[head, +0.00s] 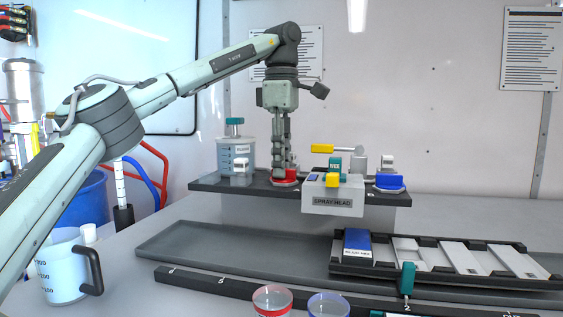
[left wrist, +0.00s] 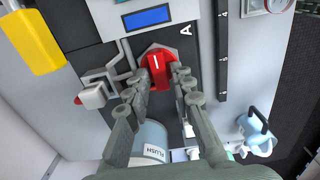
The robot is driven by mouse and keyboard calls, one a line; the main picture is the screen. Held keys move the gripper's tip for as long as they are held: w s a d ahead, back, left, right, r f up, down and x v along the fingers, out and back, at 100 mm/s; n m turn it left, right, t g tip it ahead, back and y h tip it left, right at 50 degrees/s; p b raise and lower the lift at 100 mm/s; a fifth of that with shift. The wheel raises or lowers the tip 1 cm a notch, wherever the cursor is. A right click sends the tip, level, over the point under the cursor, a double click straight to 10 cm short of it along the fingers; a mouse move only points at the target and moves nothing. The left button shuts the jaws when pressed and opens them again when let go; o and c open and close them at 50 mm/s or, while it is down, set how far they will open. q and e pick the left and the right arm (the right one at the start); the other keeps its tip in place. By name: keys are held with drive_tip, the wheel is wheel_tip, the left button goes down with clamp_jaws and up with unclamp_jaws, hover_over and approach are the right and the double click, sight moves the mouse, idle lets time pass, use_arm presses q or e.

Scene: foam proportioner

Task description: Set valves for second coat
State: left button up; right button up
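My left gripper (head: 284,176) points straight down at the red valve knob (head: 286,182) on the dark raised panel (head: 215,184). In the left wrist view the fingertips (left wrist: 160,78) sit on both sides of the raised grip of the red knob (left wrist: 158,60), beside the letter A. A white line marks the knob. A blue knob (head: 390,182) stands at the panel's right end. A yellow lever (head: 322,148) and the grey SPRAY HEAD box (head: 332,200) are between the knobs. My right gripper is not in view.
A clear FLUSH pot (left wrist: 150,142) stands close to the gripper, at the panel's left (head: 237,155). A jug (head: 62,265) stands front left. A black rack (head: 430,258) with a blue card (head: 357,245) lies front right. Two round dishes (head: 272,300) are at the front.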

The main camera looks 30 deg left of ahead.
use_arm(q)
drive_tip(key=shift+o, duration=0.8)
drive_tip(key=shift+r, duration=3.75)
